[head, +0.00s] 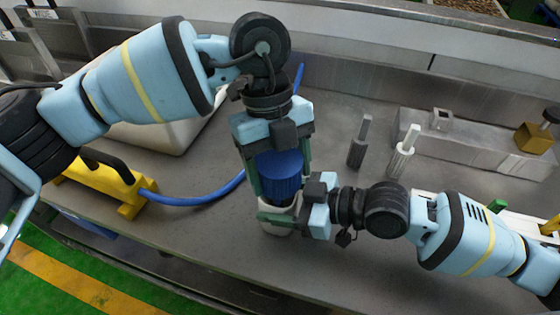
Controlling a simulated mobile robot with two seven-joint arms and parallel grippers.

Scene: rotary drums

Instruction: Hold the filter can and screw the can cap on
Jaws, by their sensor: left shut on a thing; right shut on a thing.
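The blue can cap (280,178) is at the middle of the head view, directly above the pale filter can (280,229). My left gripper (278,188) reaches down from above and is shut on the cap, with its green fingers on either side. My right gripper (282,213) comes in from the right and is shut around the upper part of the can. The can looks upright on the grey bench. The can's rim is hidden by the cap and the fingers, so I cannot tell how the cap's thread sits.
A yellow tool (103,183) with a blue hose (205,199) lies to the left, near a pale tray (160,135). Two small upright grey parts (360,142) (403,152) stand right of the can. A long metal block (470,145) is behind them. The front bench edge is close.

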